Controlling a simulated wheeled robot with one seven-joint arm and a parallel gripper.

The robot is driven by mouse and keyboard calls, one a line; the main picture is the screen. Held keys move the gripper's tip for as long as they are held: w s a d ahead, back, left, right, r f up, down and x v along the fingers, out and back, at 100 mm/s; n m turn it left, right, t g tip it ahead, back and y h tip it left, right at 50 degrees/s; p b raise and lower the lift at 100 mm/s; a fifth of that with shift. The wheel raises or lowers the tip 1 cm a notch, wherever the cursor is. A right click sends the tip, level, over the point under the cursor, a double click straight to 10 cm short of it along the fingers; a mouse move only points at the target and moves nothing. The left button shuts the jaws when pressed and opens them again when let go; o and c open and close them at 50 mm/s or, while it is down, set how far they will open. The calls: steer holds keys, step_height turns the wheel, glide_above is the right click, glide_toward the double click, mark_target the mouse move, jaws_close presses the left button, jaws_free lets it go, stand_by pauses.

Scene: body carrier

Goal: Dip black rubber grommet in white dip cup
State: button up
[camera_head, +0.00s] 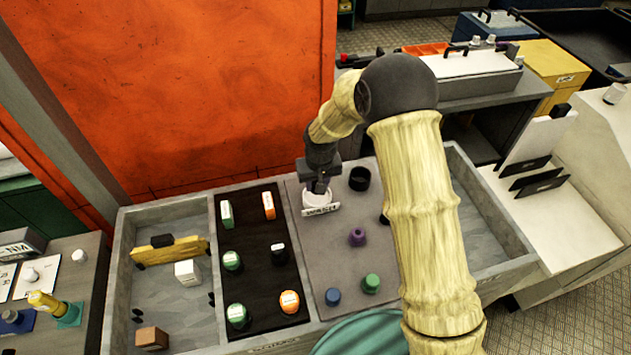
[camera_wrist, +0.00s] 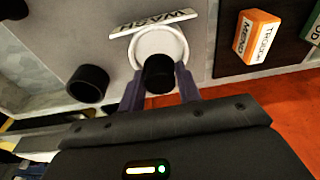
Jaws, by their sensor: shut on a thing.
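The white dip cup (camera_head: 317,199) stands on the grey section of the bench, with a "WASH" label at its front. In the wrist view the white dip cup (camera_wrist: 158,41) is seen from above as a round white rim. My gripper (camera_head: 319,187) is right over the cup, pointing down. In the wrist view my gripper (camera_wrist: 159,86) is shut on the black rubber grommet (camera_wrist: 159,74), which overlaps the cup's near rim. I cannot tell how deep the grommet sits in the cup. In the head view the grommet is hidden by the gripper.
A black cup (camera_head: 359,178) stands just right of the white cup, also in the wrist view (camera_wrist: 89,84). Purple (camera_head: 357,236), blue (camera_head: 333,296) and green (camera_head: 371,283) pieces stand nearer.

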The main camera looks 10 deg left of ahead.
steer(key=shift+w+f+b, duration=0.1)
steer(key=shift+f+b, duration=1.25)
steer(key=shift+f, duration=0.7)
steer(key=shift+s+a, duration=0.1)
steer(key=shift+s, duration=0.1)
steer(key=shift+r, duration=0.1)
steer(key=shift+w+r+p, duration=0.15)
steer(key=shift+r+p, duration=0.35)
steer(key=shift+r, duration=0.1)
steer(key=shift+r+p, duration=2.3)
steer(key=shift+r, duration=1.6)
steer(key=shift+f, duration=0.1)
